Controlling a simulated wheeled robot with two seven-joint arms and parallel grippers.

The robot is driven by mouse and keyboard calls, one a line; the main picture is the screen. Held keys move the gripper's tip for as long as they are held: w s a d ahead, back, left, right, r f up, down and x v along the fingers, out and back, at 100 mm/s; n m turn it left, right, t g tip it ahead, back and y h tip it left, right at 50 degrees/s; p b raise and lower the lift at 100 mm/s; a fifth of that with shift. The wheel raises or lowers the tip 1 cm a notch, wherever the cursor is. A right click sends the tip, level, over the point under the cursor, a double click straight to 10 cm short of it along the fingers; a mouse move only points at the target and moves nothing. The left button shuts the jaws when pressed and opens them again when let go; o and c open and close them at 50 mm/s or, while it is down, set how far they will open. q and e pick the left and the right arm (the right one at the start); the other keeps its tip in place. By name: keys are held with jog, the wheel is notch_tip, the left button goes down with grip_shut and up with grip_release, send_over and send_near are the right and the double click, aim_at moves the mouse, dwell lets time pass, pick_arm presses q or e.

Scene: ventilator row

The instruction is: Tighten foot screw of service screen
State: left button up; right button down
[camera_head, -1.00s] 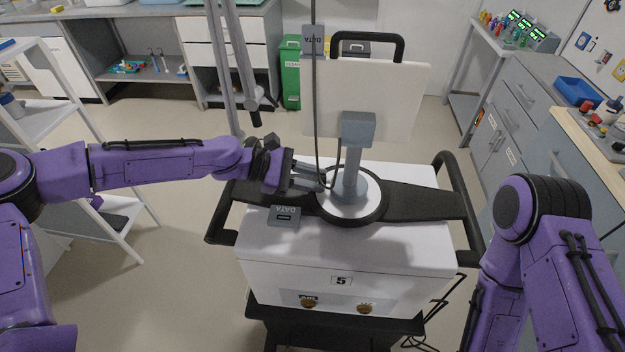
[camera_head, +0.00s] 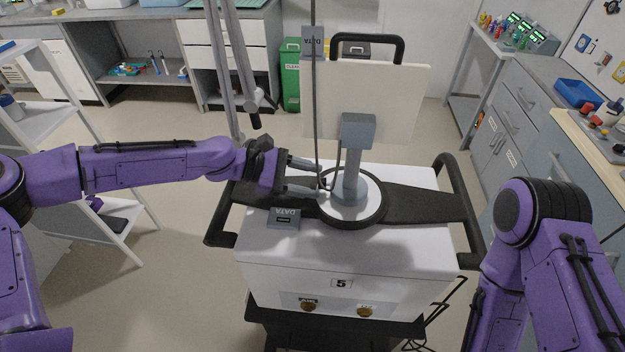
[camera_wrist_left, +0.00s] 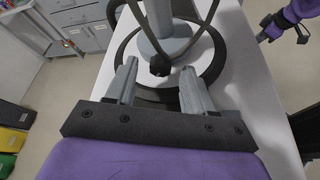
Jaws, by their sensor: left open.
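The service screen (camera_head: 405,105) is a white panel with a black top handle, upright on a grey post (camera_head: 353,172). Its round foot (camera_head: 365,193) stands in a dark ring on top of the white ventilator cart (camera_head: 400,255). The foot screw, a small black knob (camera_wrist_left: 160,66), shows in the left wrist view at the base of the post. My left gripper (camera_head: 325,180) reaches in from the left. Its open fingers (camera_wrist_left: 158,80) point at the foot, one to each side of the knob. My right gripper seems to show small at the edge of the left wrist view (camera_wrist_left: 286,27).
A dark cable (camera_head: 316,110) hangs down near my left fingers. Black rails (camera_head: 462,200) flank the cart. A white shelf (camera_head: 60,110) stands left, cabinets (camera_head: 510,125) right.

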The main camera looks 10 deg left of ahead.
pick_arm(q)
jog(key=v, duration=0.9)
jog(key=shift+s+a+b, duration=0.1)
jog(key=shift+a+b, duration=0.1)
jog(key=shift+b, duration=0.15)
